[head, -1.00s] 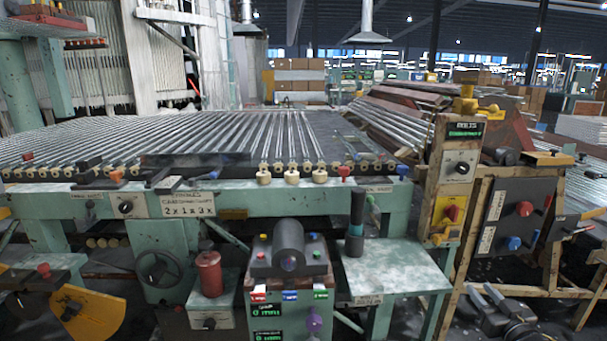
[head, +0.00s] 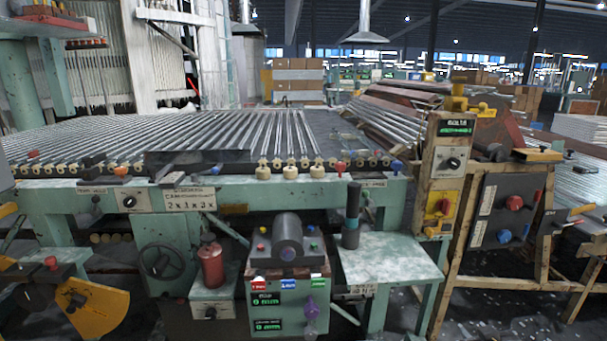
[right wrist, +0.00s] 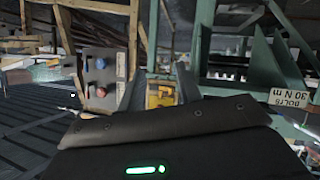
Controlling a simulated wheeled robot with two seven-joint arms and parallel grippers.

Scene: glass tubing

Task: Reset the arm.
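My right gripper (right wrist: 160,88) shows in the right wrist view beyond the dark wrist body. Its two grey fingers stand apart, with a yellow panel in the background between them. It appears open, and I see nothing held. In the head view I cannot clearly make out the right gripper; at most a small dark bit shows at the bottom edge. My left gripper is not in view.
A teal machine bench (head: 270,198) carries rows of glass tubes (head: 200,135). A control box (head: 288,300) stands in front, with a pale side table (head: 395,265) beside it. A wooden-framed panel post (head: 440,185) stands to the right. Open floor shows at lower right.

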